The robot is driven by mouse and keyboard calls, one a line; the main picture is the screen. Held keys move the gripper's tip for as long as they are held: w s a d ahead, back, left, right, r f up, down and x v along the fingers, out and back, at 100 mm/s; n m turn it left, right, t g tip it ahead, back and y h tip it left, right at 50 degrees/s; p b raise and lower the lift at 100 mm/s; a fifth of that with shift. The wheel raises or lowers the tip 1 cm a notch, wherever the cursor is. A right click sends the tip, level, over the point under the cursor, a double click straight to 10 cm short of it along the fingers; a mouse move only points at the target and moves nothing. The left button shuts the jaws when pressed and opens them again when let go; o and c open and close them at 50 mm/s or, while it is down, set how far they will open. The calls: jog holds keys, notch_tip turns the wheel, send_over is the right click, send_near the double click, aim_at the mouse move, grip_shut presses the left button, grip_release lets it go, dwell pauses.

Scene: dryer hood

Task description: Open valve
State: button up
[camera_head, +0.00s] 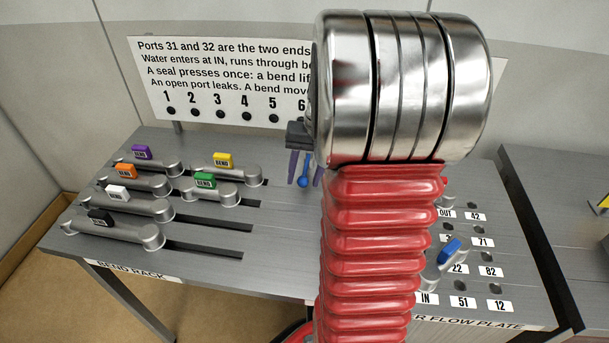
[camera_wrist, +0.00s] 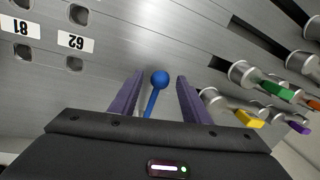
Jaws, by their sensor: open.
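My gripper (camera_head: 305,173) hangs above the middle of the grey table, with its two purple fingers apart. In the wrist view my gripper (camera_wrist: 159,88) shows a blue ball on a thin blue stem (camera_wrist: 160,78) between the fingers, with gaps on both sides. The blue ball (camera_head: 303,182) also shows in the head view; I cannot tell whether it belongs to the gripper or stands apart. A grey bend with a blue block (camera_head: 449,251) sits on the flow plate (camera_head: 470,318) at right. I cannot identify a valve for certain; my arm hides part of the plate.
The bend rack (camera_head: 210,268) at left holds several grey bends with purple, orange, white, black, yellow and green blocks. A sign (camera_head: 215,80) stands behind. Another grey bench (camera_head: 550,190) stands at right.

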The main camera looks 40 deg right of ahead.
jog(key=shift+f, duration=0.1)
jog(key=shift+c, duration=0.3)
grip_shut()
dwell(0.4)
